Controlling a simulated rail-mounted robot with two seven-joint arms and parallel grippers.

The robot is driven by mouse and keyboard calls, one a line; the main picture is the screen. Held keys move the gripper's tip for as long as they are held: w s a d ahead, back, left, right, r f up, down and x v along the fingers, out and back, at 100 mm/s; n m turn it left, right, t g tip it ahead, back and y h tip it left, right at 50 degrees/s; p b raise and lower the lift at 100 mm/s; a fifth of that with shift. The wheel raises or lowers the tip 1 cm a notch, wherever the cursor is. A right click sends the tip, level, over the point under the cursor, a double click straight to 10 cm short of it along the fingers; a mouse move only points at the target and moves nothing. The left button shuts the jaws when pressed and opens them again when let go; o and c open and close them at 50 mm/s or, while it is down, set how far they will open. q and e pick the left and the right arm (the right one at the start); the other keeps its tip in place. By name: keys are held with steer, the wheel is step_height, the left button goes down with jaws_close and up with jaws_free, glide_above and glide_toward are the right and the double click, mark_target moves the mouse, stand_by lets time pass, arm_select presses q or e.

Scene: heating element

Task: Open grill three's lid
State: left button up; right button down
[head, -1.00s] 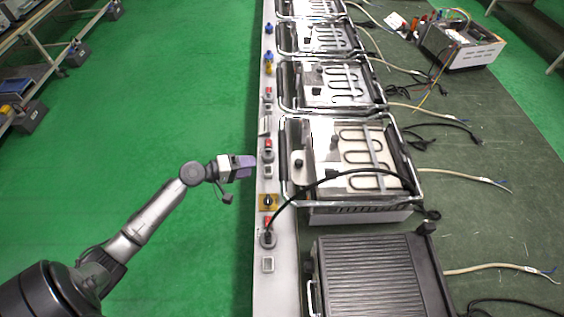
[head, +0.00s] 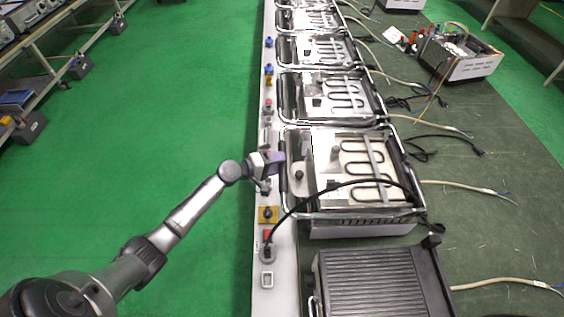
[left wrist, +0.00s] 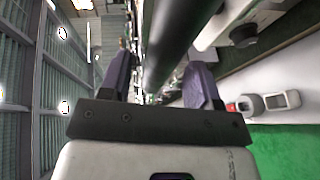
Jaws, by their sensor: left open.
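Several grills stand in a row along the table. The one beside my left gripper (head: 275,163) has a silver frame, a pale top with an exposed dark heating element, and a dark handle bar (head: 284,172) along its left side. I cannot tell which grill is number three. My left gripper is at this bar with its purple fingers open. In the left wrist view, the dark bar (left wrist: 178,38) lies between the open fingers (left wrist: 160,70), apparently not clamped. The nearest grill (head: 380,280) has a ribbed dark top. My right gripper is out of view.
A pale rail with switches and sockets (head: 268,280) runs along the table's left edge. A black cable (head: 345,184) arches over the grill beside my gripper. Loose cables lie on the right. The green floor (head: 150,120) at left is open.

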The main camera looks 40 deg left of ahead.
arm_select(q)
steer(key=shift+x, duration=1)
jaws_close()
